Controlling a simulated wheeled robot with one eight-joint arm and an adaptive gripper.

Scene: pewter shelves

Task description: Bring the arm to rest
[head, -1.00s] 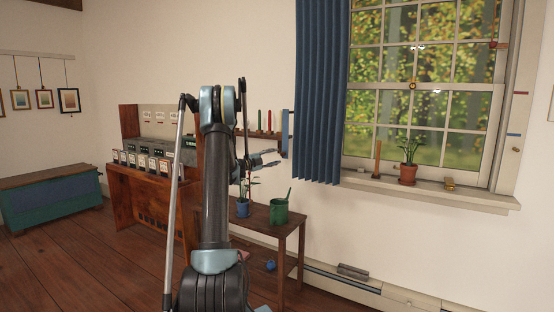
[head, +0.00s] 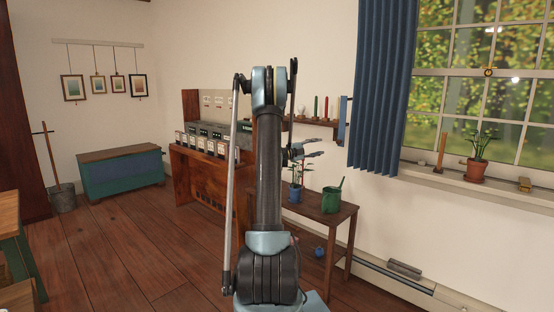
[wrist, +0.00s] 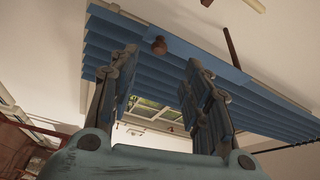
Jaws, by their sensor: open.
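My arm (head: 268,170) stands upright in the middle of the head view, its elbow raised. My gripper (head: 312,147) shows to the right of the arm, in front of the wall and above the small wooden table. In the wrist view my gripper (wrist: 155,95) has its two fingers spread wide apart with nothing between them. Beyond the fingers is the blue curtain (wrist: 200,60), which shows at the right in the head view (head: 383,90). My gripper appears apart from it.
A small table (head: 337,216) with a green watering can (head: 331,201) and a potted plant (head: 296,184) stands behind my arm. A wooden cabinet (head: 205,180) and blue-green chest (head: 122,176) stand left. A bench (head: 10,240) is at the left edge. Floor between is clear.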

